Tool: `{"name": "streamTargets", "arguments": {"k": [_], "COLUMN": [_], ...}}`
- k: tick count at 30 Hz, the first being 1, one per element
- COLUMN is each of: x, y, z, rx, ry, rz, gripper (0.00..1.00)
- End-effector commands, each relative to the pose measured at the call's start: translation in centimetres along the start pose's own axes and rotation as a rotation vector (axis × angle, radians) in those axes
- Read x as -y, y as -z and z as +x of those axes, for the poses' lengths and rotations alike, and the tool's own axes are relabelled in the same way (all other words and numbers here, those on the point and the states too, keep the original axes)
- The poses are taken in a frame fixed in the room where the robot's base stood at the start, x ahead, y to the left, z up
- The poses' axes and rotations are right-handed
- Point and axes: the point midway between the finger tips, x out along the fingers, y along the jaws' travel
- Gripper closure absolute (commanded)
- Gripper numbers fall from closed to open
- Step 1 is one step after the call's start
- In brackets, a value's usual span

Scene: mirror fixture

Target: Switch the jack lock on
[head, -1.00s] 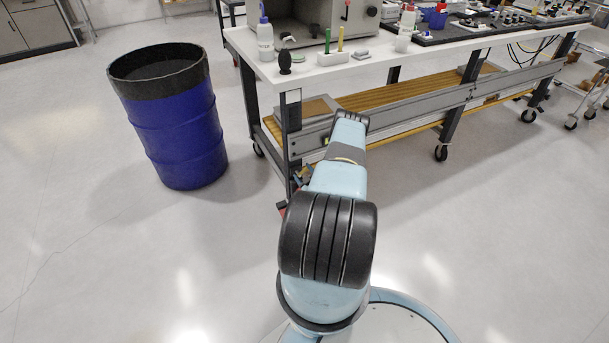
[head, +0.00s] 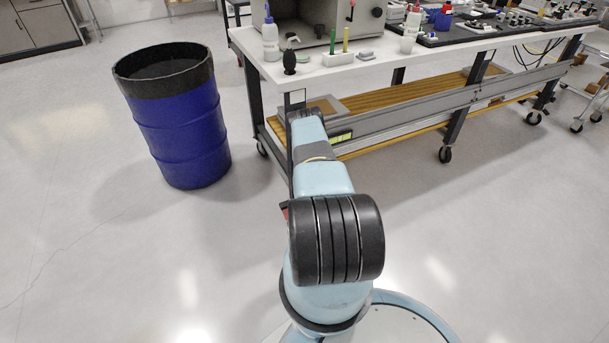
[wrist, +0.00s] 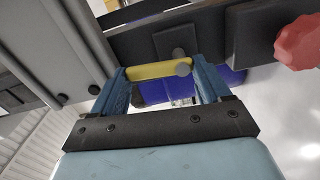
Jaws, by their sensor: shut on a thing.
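In the wrist view my gripper (wrist: 160,76) has its two blue fingers on either side of a yellow bar (wrist: 150,70). The bar spans the space between the fingers, and the gripper is shut on it. A round grey knob (wrist: 183,69) shows at the bar's right end. A dark block (wrist: 174,40) on a dark beam lies just beyond the bar. I cannot tell for sure which part is the jack lock. A red lobed knob (wrist: 298,43) is to the right, apart from the fingers. In the head view my arm hides the gripper and the bar.
A white-topped bench (head: 345,68) on castors stands ahead, with bottles and tools on it. Its lower shelf (head: 400,105) has a grey side rail. A blue barrel (head: 182,125) stands at the left.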

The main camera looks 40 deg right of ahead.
Motion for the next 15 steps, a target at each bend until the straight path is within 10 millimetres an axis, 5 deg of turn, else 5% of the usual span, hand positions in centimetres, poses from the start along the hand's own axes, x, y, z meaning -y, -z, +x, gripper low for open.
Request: {"name": "streamTargets", "arguments": {"k": [15], "x": [0.56], "y": [0.56], "z": [-0.26], "rx": [-0.003], "ry": [0.009], "rz": [-0.109], "gripper": [0.54]}}
